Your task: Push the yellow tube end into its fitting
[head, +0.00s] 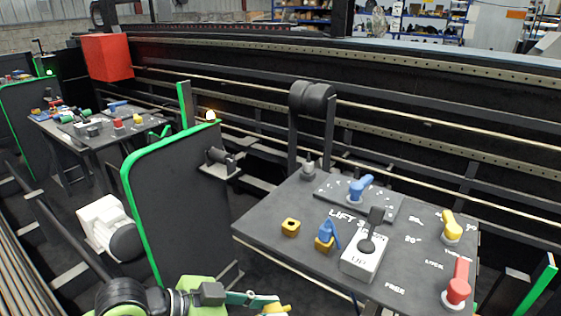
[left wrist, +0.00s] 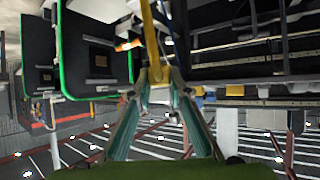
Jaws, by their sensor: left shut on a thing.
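My left gripper (head: 264,301) is at the bottom edge of the head view, in front of the panel table. In the left wrist view its two fingers (left wrist: 159,84) close on a yellow tube (left wrist: 151,38) that runs up and away from the fingertips. A yellow piece of it (head: 275,309) also shows beside the fingers in the head view, cut off by the frame. On the table, a brass-yellow block with a dark opening (head: 290,227) stands apart from the gripper; it looks like a fitting, but I cannot be sure. A similar block (head: 324,246) has a blue piece on it. My right gripper is not in view.
The black panel table (head: 270,240) carries a white box marked UP (head: 362,258), a blue handle (head: 360,187), a yellow handle (head: 451,225) and a red handle (head: 457,284). A green-edged black board (head: 175,195) stands to the left.

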